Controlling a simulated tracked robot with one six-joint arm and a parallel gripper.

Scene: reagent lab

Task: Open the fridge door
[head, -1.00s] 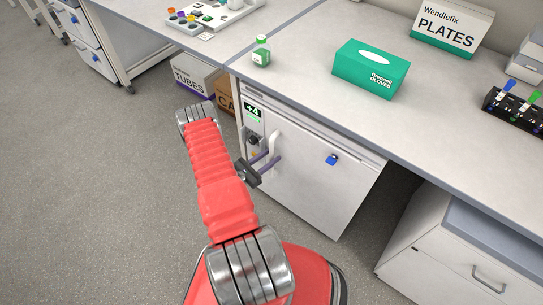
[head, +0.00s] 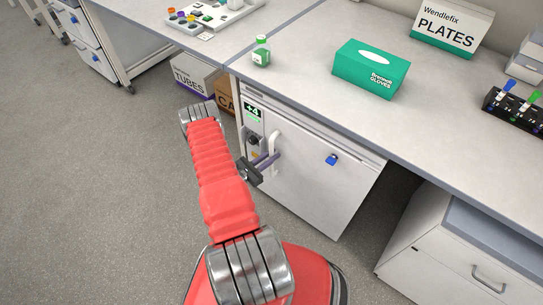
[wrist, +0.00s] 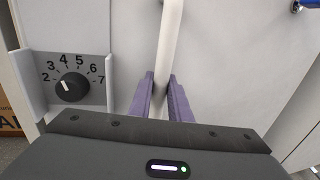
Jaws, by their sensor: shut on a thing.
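The white fridge (head: 310,193) stands under the bench, and its door looks shut in the head view. A pale upright bar handle (head: 274,143) is on the left part of the door; it also shows in the wrist view (wrist: 171,40). My gripper (head: 268,160) has its purple fingers at the handle. In the wrist view my gripper (wrist: 162,88) has one finger on each side of the bar, shut on it. The fingertips partly hide the bar's lower part.
A dial (wrist: 70,86) with numbers sits left of the handle, below a "+4" display (head: 252,111). A blue piece (head: 332,159) is on the door's right. Cardboard boxes (head: 196,77) stand left of the fridge. A drawer unit (head: 455,255) stands at right. Grey floor in front is open.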

